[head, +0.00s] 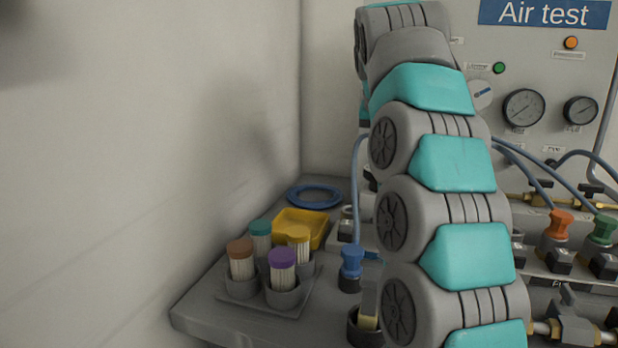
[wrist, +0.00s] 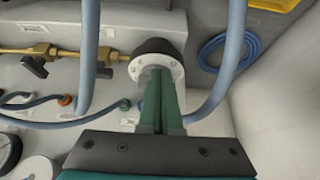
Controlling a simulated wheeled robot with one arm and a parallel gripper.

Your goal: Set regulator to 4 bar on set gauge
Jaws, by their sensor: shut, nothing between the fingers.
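A black knob-like part (wrist: 158,47) with a pale, bolted ring, which looks like the regulator, is on the panel in the wrist view. My gripper (wrist: 158,76) is shut and empty, its green fingers pointing at this part and overlapping the ring. I cannot tell if they touch it. Two round gauges, a larger one (head: 524,108) and a smaller one (head: 581,110), are on the panel in the head view. Their labels and readings are too small to read. A gauge edge (wrist: 8,152) shows in the wrist view. My arm hides the gripper and regulator in the head view.
Blue hoses (wrist: 232,60) run close to my gripper on both sides. Brass valves (wrist: 38,58) sit beside the regulator. The bench at left holds a rack of capped tubes (head: 282,270), a yellow tray (head: 300,226) and a coiled blue hose (head: 315,196).

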